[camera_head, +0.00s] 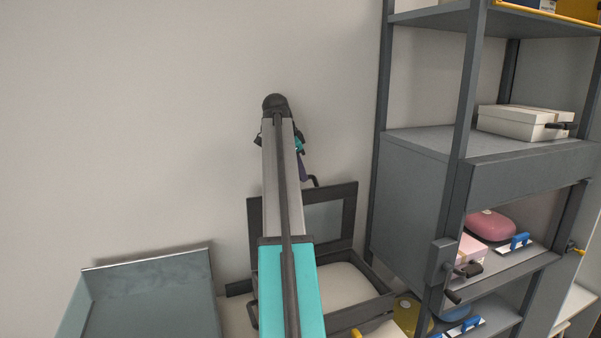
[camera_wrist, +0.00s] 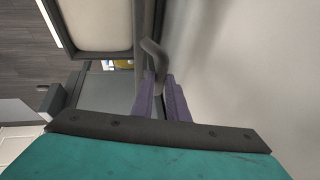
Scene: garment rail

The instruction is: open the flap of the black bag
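The black bag (camera_head: 345,318) looks like a dark box with a pale inside, at the lower middle of the head view. Its flap (camera_head: 352,207), a dark frame around a grey panel, stands raised near upright at the back. A dark bent handle (camera_head: 315,181) sticks up at the flap's top edge. My gripper (camera_head: 305,180) is at this handle, partly hidden behind my arm. In the wrist view, the purple fingers of my gripper (camera_wrist: 161,80) stand close on both sides of the handle (camera_wrist: 153,52), apparently closed on it. The bag's pale part (camera_wrist: 95,25) shows beside it.
A grey shelf unit (camera_head: 415,190) stands close on the right, holding a white box (camera_head: 515,122), a pink case (camera_head: 490,224) and other items. A grey open tray (camera_head: 150,300) is at the lower left. The wall (camera_head: 130,120) is close behind the flap.

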